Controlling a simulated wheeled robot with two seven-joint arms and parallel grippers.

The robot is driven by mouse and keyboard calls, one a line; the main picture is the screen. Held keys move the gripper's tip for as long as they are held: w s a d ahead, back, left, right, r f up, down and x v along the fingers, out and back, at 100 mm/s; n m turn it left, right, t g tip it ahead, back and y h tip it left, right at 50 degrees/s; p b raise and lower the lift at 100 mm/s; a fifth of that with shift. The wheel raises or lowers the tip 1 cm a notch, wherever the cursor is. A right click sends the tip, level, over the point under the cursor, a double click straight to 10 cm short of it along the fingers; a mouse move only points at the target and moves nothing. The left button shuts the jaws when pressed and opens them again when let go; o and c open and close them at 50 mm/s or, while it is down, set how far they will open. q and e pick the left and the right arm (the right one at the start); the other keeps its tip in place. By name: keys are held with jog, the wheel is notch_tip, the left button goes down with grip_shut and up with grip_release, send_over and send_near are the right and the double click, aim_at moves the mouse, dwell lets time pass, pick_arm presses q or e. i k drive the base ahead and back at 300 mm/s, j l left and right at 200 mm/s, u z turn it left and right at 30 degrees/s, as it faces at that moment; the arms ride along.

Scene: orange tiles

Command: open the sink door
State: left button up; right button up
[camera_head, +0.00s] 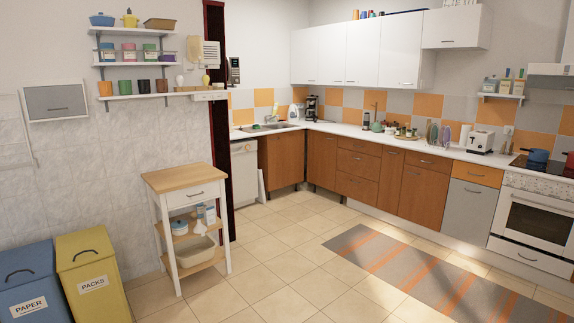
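The sink (268,127) is set in the white counter in the far left corner of the kitchen. Under it is a brown wooden cabinet door (280,163), which looks shut. Its handle is too small to make out clearly. The door is well away from me across the room. Neither of my grippers is in view.
A wooden-topped trolley (186,178) stands in the left middle, with bins marked PAPER (32,285) and PACKS (92,275) nearer. A striped rug (420,270) lies at right. Tiled floor (275,240) between trolley and rug is clear toward the sink.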

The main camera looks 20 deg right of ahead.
aim_at(285, 149)
jog(key=i+l+z, duration=0.1)
jog(key=i+z, duration=0.4)
jog(key=i, duration=3.95)
jog(key=i+u, duration=0.1)
jog(key=i, duration=1.05)
jog(key=i+l, duration=0.15)
jog(key=i, duration=1)
jog(key=i+u, duration=0.2)
jog(key=i, duration=0.2)
jog(key=i+l+u, duration=0.15)
jog(key=i, duration=0.25)
jog(key=i+l+u, duration=0.2)
jog(key=i, duration=0.2)
